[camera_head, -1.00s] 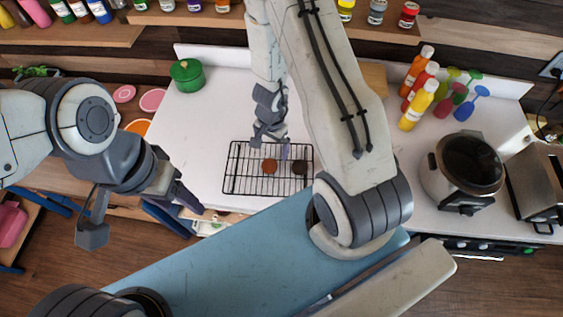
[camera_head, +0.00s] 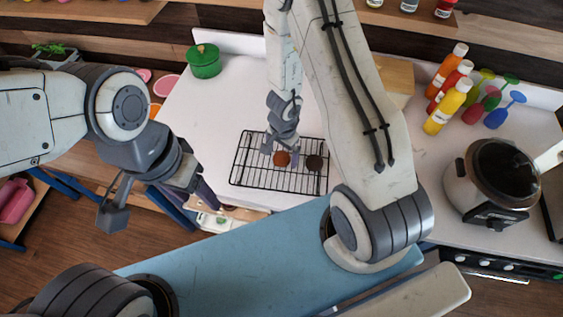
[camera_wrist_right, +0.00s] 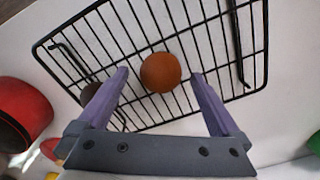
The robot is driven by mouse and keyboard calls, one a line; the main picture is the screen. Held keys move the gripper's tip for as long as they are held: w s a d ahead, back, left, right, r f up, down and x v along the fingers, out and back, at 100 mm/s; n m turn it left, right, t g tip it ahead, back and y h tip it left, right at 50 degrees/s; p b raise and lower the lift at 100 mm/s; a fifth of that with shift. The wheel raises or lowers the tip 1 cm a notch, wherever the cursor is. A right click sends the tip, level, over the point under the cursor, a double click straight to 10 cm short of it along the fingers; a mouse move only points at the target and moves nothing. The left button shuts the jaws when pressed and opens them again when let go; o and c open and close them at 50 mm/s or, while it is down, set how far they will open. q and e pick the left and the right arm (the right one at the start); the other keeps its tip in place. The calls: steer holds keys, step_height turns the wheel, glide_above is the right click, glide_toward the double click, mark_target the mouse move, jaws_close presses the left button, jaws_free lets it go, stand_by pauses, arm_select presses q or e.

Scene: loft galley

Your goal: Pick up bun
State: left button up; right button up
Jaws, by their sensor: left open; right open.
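A brown round bun (camera_head: 282,159) sits on the black wire rack (camera_head: 240,178) on the white counter. My right gripper (camera_head: 284,150) points down right at the bun and hides part of it in the head view. In the right wrist view, the bun (camera_wrist_right: 160,72) shows between the two open purple fingers (camera_wrist_right: 159,78), with a gap on each side. No grip on it shows. My left gripper (camera_head: 205,195) is open and empty, out in front of the counter, left of the rack.
A dark round piece (camera_head: 314,163) lies on the rack just right of the bun. A green pot (camera_head: 204,60) stands at the back left. Sauce bottles (camera_head: 448,104) and a cooker (camera_head: 491,178) stand to the right. The counter left of the rack is clear.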

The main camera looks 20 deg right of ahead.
steer(key=shift+f, duration=0.4)
steer(key=c, duration=1.4)
steer(key=shift+r, duration=0.2)
